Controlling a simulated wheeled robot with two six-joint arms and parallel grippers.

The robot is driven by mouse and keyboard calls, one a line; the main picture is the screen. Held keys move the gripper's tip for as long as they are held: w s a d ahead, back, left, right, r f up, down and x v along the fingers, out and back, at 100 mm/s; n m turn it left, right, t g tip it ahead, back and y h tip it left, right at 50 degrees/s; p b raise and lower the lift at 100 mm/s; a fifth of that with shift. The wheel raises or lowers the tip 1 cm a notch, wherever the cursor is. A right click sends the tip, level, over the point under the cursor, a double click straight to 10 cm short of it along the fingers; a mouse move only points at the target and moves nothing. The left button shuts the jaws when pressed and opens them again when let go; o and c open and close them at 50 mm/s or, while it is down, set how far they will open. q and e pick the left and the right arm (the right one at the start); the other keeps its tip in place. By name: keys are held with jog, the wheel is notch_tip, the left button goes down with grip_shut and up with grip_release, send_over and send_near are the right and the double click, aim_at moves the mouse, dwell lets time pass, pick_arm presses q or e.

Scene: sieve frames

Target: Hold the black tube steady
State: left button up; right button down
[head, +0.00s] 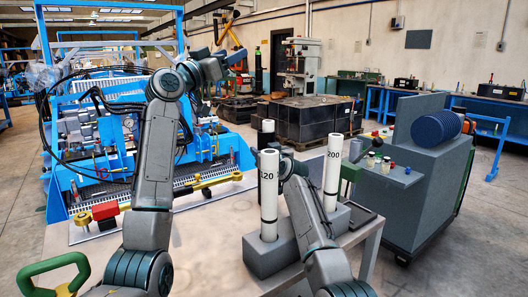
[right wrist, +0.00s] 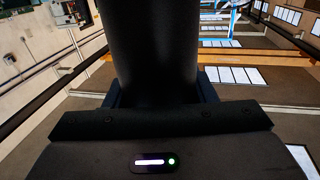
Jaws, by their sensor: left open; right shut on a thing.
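In the head view that gripper is largely hidden behind the white tube. My left gripper (head: 232,58) is open and empty, raised well above the table, up and left of the tubes.
A second white tube marked 200 (head: 332,175) stands to the right, and both white tubes stand upright in a grey block (head: 265,258) on the table. A red and yellow tool (head: 105,212) lies at left. A green-handled item (head: 55,270) is at front left. A grey cabinet (head: 425,185) stands right.

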jog(key=c, duration=0.5)
grip_release()
jog(key=shift+s, duration=0.1)
